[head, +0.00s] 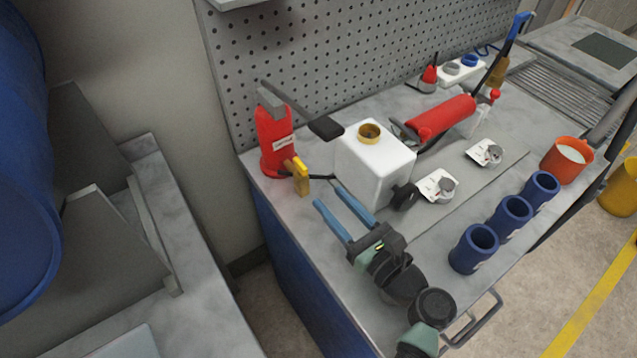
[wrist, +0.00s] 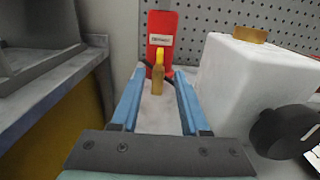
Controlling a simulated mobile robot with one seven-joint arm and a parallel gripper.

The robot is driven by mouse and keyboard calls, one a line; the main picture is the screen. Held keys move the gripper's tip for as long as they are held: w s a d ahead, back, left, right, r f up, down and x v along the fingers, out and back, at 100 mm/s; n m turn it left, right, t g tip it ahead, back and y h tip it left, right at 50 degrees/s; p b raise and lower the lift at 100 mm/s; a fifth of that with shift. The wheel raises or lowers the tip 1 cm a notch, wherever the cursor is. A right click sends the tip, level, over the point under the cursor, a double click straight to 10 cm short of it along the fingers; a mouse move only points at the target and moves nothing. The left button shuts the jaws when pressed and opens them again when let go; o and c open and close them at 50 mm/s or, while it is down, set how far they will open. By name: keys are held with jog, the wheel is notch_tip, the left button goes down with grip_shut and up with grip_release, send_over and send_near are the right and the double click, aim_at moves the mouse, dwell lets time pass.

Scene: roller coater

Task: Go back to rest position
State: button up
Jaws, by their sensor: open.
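My gripper (head: 343,212) has two blue fingers and is open and empty. In the head view it is over the left part of the grey workbench (head: 312,232), left of a white canister (head: 375,168) with a brass cap.
A red fire extinguisher (head: 442,117) lies behind the canister. Several blue cups (head: 473,248) line the bench's front edge, with an orange cup (head: 567,160) at the right. A pegboard (head: 300,70) stands behind. Another grey counter (head: 185,260) is at the left, across a gap.

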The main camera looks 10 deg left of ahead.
jog(key=shift+v, duration=0.9)
jog(key=w+r+n+t+h, duration=0.2)
jog(key=w+r+n+h, duration=0.35)
jog(key=r+n, duration=0.75)
notch_tip(320, 180, up, 20)
jog(key=d+n+t+h+p, duration=0.1)
jog(key=n+t+h, duration=0.1)
jog(key=n+t, duration=0.35)
jog(key=s+d+r+n+t+h, duration=0.1)
jog(key=s+r+n+t+h, duration=0.1)
jog(key=s+r, duration=0.5)
jog(key=s+r+n+t+h, duration=0.3)
jog(key=s+r+n+t, duration=0.2)
jog(key=r, duration=0.9)
jog(key=s+n, duration=0.1)
jog(key=s, duration=0.2)
jog(key=shift+d+r+p, duration=0.3)
jog(key=shift+d+p, duration=0.1)
jog(key=shift+h, duration=0.25)
